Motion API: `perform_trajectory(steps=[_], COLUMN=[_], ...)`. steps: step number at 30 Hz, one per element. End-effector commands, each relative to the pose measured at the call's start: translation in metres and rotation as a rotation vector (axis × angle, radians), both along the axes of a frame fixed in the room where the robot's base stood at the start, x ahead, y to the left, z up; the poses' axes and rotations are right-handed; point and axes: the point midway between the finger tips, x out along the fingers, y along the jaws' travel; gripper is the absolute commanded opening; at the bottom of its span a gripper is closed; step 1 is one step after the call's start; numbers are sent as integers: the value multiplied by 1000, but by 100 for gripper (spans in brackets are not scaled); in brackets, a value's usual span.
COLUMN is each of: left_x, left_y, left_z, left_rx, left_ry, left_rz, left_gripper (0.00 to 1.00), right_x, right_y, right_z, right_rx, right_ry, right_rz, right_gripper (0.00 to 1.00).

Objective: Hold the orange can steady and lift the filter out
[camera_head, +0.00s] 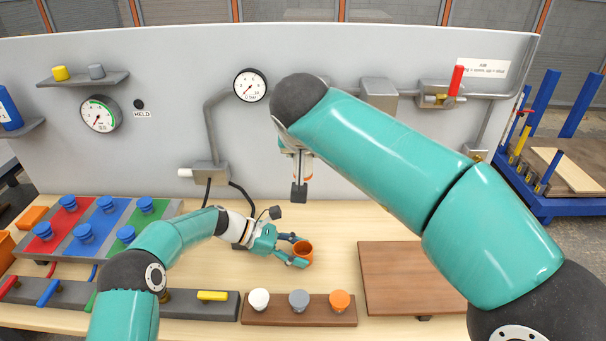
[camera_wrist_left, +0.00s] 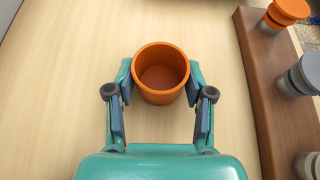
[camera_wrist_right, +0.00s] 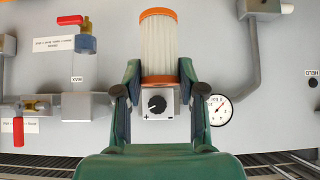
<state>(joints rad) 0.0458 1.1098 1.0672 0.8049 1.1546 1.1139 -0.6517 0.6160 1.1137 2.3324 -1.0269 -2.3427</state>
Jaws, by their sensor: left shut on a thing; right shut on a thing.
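The orange can (camera_head: 303,251) stands upright on the bench, open end up. In the left wrist view the can (camera_wrist_left: 160,97) looks empty inside. My left gripper (camera_head: 293,250) is shut around it, one finger on each side. My right gripper (camera_wrist_right: 158,74) is shut on the filter (camera_wrist_right: 158,46), a white pleated cylinder with orange end caps. It grips near one cap, and the other end points away from the gripper. The filter is clear of the can, up in front of the grey panel. In the head view my right arm hides most of that gripper.
A brown block (camera_head: 320,316) with white, grey and orange knobs stands in front of the can. A brown board (camera_head: 405,280) lies to the right. Coloured trays (camera_head: 75,258) with blue knobs are at the left. The grey panel (camera_head: 160,150) carries gauges, pipes and a red-handled valve (camera_head: 456,82).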

Motion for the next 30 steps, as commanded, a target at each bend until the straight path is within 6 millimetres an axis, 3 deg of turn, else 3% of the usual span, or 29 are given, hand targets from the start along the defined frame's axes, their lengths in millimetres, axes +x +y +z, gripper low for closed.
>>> perform_trajectory(steps=[4, 14, 15, 20, 30], left_x=[0, 0, 0, 0, 0], left_y=[0, 0, 0, 0, 1], left_z=[0, 0, 0, 0, 1], left_rx=[0, 0, 0, 0, 0], left_ry=[0, 0, 0, 0, 0], left_rz=[0, 0, 0, 0, 0], left_gripper=[33, 33, 56, 82, 82], right_x=[0, 0, 0, 0, 0], right_y=[1, 0, 0, 0, 0], right_z=[11, 14, 14, 14, 14], right_rx=[1, 0, 0, 0, 0], right_ry=[0, 1, 1, 1, 0], right_rz=[1, 0, 0, 0, 0], right_gripper=[6, 6, 6, 6, 6])
